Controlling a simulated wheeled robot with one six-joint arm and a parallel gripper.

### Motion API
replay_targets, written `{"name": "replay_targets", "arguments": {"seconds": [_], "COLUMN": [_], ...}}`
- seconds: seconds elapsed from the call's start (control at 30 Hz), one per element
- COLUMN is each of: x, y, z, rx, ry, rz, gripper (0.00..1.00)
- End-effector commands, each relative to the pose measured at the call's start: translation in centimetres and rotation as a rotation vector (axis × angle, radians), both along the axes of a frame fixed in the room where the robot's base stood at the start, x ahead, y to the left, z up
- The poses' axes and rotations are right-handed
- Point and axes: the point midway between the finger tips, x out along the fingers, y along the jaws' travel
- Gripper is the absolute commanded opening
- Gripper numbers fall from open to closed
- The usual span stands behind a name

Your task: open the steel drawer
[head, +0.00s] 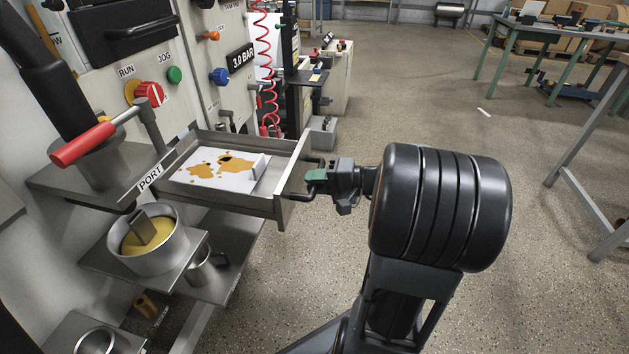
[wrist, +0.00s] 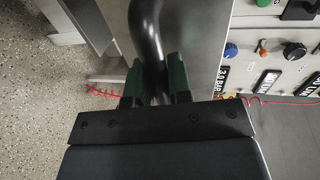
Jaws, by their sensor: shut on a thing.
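The steel drawer (head: 222,199) stands pulled out from the machine in the head view. A white sheet (head: 215,171) with orange-brown stains lies in it, with a small upright plate at its right end. My gripper (head: 312,178) is at the drawer's front, its green fingers shut on the dark bar handle (head: 296,195). In the wrist view, the green fingers (wrist: 157,85) sit on both sides of the black handle (wrist: 147,30), with the drawer's steel front (wrist: 196,40) behind it. The handle's far end is partly hidden by my gripper.
A red-handled lever (head: 84,143) stands left of the drawer. A pot of yellow liquid (head: 148,243) and a metal mug (head: 202,268) stand on shelves below.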

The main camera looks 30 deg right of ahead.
Motion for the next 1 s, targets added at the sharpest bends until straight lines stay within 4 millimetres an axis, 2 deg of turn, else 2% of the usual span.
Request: {"name": "replay_targets", "arguments": {"seconds": [0.03,0.07,0.3,0.67,1.0], "x": [0.0,0.0,0.0,-0.4,-4.6], "y": [-0.1,-0.1,0.0,-0.6,-5.3], "z": [0.0,0.0,0.0,0.3,1.7], "rx": [-0.001,-0.001,0.0,0.0,0.0], "ry": [0.001,0.001,0.0,0.0,0.0], "rz": [-0.001,-0.001,-0.001,-0.003,-0.008], "gripper": [0.0,0.2,0.43,0.44,0.44]}}
